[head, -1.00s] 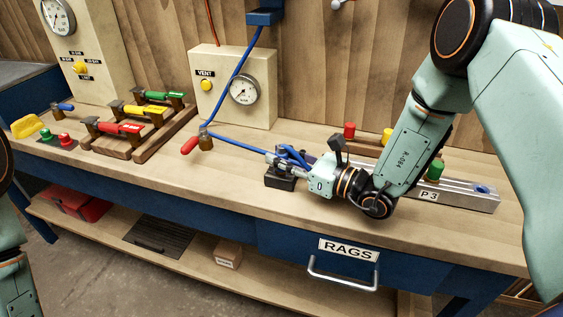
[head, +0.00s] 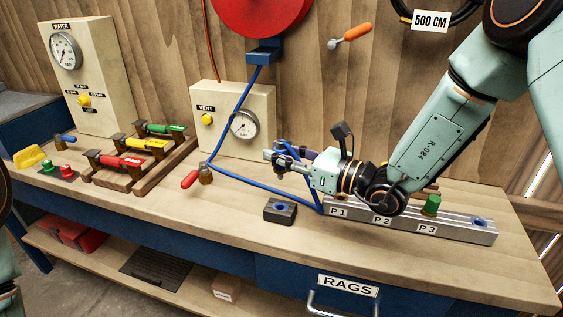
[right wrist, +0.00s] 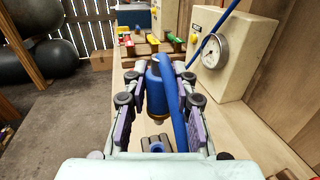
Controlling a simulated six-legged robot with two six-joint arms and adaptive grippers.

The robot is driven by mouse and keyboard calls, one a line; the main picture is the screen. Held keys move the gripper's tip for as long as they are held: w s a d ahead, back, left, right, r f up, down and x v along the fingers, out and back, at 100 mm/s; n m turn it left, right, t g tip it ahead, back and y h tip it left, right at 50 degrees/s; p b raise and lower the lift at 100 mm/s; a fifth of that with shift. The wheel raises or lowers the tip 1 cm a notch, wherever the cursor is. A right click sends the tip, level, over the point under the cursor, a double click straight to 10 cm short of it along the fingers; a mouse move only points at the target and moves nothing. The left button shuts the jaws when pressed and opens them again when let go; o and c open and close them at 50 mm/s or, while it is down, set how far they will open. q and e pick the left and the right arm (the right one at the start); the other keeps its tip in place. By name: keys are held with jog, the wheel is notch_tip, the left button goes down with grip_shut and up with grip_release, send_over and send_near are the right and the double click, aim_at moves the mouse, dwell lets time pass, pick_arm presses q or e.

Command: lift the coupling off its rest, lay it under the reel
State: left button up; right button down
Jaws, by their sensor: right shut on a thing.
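My right gripper (head: 284,158) is shut on the blue coupling (right wrist: 156,92) and holds it above the bench. In the head view the fingers largely hide the coupling. Its rest, a small black block with a blue-ringed hole (head: 280,211), stands empty on the bench below and also shows low in the right wrist view (right wrist: 156,144). The blue hose (head: 240,182) runs from the coupling down along the bench and up to the red reel (head: 262,12) on the back wall. My left gripper is out of view; only arm parts show at the left edge.
A vent box (head: 233,122) with a gauge stands under the reel. A red-handled valve (head: 197,178) is in front of it. Coloured-handled tools (head: 145,145) sit in a wooden rack at left. A metal rail labelled P1 to P3 (head: 450,224) lies at right. The bench front is clear.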

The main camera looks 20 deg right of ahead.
aim_at(282, 170)
jog(key=shift+f, duration=0.1)
jog(key=shift+f+b, duration=2.15)
jog(key=shift+b, duration=0.1)
jog(key=shift+r, duration=0.2)
